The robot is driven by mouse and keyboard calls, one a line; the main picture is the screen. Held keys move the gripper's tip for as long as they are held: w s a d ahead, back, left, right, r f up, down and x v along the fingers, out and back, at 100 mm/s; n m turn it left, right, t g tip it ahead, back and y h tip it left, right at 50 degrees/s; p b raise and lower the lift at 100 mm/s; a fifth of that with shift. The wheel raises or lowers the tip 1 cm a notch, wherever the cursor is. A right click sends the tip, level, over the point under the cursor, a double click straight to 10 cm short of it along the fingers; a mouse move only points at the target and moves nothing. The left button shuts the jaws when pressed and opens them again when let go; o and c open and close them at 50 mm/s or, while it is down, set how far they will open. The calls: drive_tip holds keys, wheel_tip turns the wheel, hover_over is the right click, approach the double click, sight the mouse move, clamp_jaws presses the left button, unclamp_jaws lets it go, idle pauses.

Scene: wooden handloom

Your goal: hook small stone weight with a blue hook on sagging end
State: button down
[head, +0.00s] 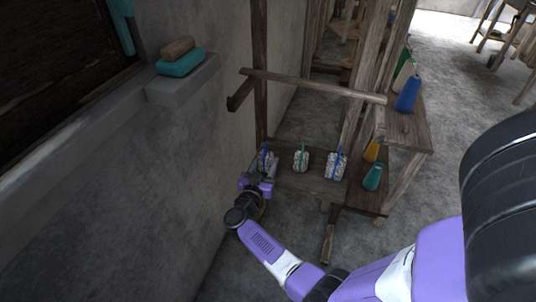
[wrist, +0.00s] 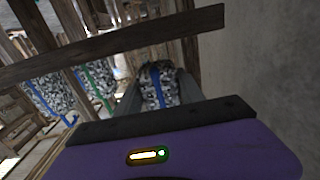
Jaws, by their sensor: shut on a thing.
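A speckled grey-and-white stone weight with a blue hook (head: 268,157) is at the left end of the low wooden shelf, close to the wall. My gripper (head: 265,173) is shut on it; I cannot tell whether it still touches the shelf. In the wrist view the held weight (wrist: 157,86) sits between the fingers, its blue strap facing me. A green-hooked weight (head: 301,161) and another blue-hooked weight (head: 336,166) stand to its right on the shelf. A horizontal wooden bar (head: 310,85) runs above the weights. I cannot tell which end sags.
The low shelf (head: 305,184) is part of the wooden loom frame. The concrete wall (head: 150,160) is close on the left, with a ledge (head: 185,82). A blue bottle (head: 408,95) and a teal bottle (head: 373,177) stand at the right. In the wrist view the bar (wrist: 110,42) crosses above the weight.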

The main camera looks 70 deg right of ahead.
drive_tip(key=a+p, duration=0.4)
drive_tip(key=a, duration=0.4)
drive_tip(key=shift+s, duration=0.4)
idle(0.4)
drive_tip(key=w+a+r+n+t+y+p, duration=0.3)
drive_tip(key=w+a+r+n+t+y, duration=0.5)
drive_tip(key=w+a+t, duration=0.4)
drive_tip(key=s+a+n+t+y+p, duration=0.2)
drive_tip(key=s+a+n+y, duration=0.1)
drive_tip(key=a, duration=0.7)
drive_tip(key=s+a+r+n+t+y+p, duration=0.1)
drive_tip(key=s+a+n+t+y+p, duration=0.1)
drive_tip(key=a+n+y, duration=0.3)
drive_tip(key=s+a+y, duration=0.1)
drive_tip(key=a+y, duration=0.1)
drive_tip(key=a, duration=0.2)
drive_tip(key=shift+s+a+r+n, duration=0.25)
drive_tip(key=shift+s+a+n, duration=0.05)
drive_tip(key=shift+a+n, duration=0.1)
